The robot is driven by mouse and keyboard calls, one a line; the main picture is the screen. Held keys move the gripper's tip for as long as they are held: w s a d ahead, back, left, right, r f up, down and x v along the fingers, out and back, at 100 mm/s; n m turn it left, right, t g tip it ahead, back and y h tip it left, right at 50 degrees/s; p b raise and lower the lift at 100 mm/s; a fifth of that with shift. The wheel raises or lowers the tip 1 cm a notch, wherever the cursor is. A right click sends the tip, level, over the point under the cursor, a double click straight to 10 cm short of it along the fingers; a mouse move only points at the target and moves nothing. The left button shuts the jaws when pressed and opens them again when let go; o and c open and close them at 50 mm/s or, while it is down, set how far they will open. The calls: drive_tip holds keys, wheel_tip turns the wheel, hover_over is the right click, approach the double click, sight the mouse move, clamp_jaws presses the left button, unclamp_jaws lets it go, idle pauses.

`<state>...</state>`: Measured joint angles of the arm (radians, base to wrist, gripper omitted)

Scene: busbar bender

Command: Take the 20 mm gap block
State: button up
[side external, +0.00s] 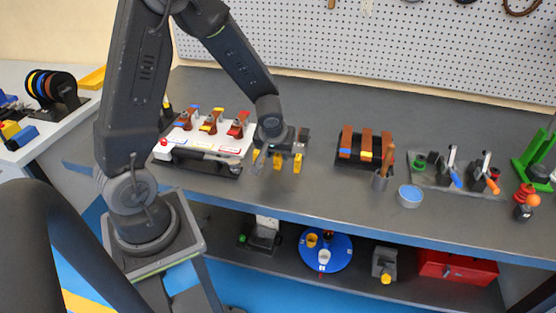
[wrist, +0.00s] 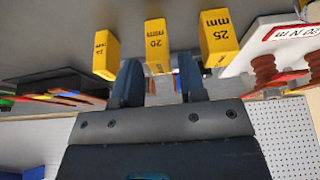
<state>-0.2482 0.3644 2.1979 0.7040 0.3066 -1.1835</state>
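Three yellow gap blocks stand in a row on the dark bench. In the wrist view the middle one is marked 20 mm, the 20 mm gap block (wrist: 157,45). The block marked 25 mm (wrist: 219,38) is to its right, and a smaller block (wrist: 105,52) with a hard-to-read mark is to its left. My gripper (wrist: 158,82) is open and empty, its two dark fingers spread to either side of the 20 mm block's near end. Contact cannot be told. In the side external view the middle yellow block (side external: 277,161) shows just below my gripper, partly hidden by it.
A white-topped fixture (side external: 208,138) with red-brown insulators stands close on the left. Bare bench lies between the blocks and the rack.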

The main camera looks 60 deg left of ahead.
clamp_jaws()
drive_tip(key=shift+r, duration=0.1)
